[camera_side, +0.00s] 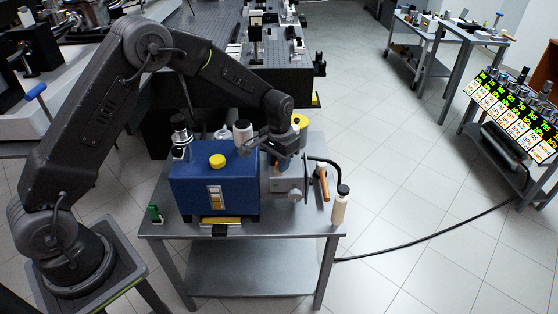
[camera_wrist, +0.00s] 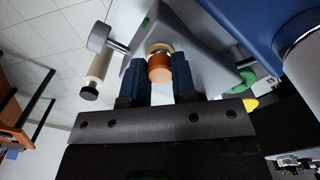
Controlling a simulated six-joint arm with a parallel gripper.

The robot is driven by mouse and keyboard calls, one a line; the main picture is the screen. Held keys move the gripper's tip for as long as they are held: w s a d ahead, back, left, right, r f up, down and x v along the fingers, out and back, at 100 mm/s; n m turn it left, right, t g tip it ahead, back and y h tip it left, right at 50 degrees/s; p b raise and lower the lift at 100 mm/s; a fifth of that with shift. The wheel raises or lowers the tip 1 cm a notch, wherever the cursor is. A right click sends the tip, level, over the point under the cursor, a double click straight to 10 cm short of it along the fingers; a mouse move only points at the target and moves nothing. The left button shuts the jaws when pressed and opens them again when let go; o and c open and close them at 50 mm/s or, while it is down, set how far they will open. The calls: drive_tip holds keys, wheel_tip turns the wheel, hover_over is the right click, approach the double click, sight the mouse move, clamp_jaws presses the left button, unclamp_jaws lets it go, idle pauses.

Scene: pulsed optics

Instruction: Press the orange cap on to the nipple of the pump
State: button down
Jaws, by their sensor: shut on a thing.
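The pump (camera_side: 215,190) is a blue box with a grey end section (camera_side: 287,182), standing on a small metal table. A pale brass-coloured ring (camera_wrist: 159,48) shows just beyond the cap, against the grey body (camera_wrist: 190,50). The nipple itself is not clearly visible, and I cannot tell whether the cap touches it. The side view hides the cap.
A black hose runs behind.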

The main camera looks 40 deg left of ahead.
drive_tip(key=shift+f, duration=0.35)
drive_tip(key=c, duration=0.8)
unclamp_jaws()
drive_tip(key=shift+c, duration=0.2)
wheel_tip(320, 180, up, 18)
drive_tip(key=shift+f, duration=0.1)
